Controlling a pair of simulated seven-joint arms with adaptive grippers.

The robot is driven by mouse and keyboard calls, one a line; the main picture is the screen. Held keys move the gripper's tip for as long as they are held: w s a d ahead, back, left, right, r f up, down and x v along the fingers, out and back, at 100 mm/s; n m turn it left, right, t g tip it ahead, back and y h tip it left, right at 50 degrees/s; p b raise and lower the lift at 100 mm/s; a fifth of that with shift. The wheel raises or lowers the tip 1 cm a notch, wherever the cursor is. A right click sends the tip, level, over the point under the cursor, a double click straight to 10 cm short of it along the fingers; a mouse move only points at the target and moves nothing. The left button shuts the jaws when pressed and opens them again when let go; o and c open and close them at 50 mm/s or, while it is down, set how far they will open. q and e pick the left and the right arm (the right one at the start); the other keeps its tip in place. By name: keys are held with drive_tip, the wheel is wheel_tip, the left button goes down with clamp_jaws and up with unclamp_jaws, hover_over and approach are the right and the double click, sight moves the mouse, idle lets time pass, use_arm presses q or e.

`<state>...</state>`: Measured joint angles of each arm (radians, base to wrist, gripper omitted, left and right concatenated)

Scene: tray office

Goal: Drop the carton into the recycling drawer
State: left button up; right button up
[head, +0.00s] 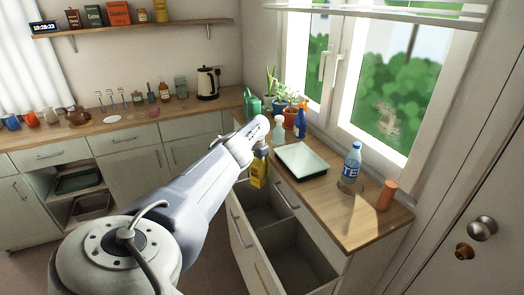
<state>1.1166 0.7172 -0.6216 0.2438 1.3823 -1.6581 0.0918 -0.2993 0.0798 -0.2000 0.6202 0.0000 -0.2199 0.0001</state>
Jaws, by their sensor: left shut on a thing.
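A yellow carton (259,175) hangs upright below my left gripper (261,151), which is shut on it. My arm hides part of the gripper and the carton's surroundings. The recycling drawer (286,214) is pulled open under the counter, with a divider between two compartments that look empty. In the picture the carton is over the far end of the drawer, near the counter edge; its exact height above the drawer is hard to tell. My right gripper is not in view.
A kettle (208,83) stands at the back. A door with knobs (482,229) is at right.

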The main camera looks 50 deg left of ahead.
use_arm(q)
drive_tip(key=shift+f, duration=0.15)
drive_tip(key=o, duration=1.2)
drive_tip(key=shift+o, duration=0.2)
drive_tip(key=shift+r, duration=6)
drive_tip(key=shift+s, duration=0.1)
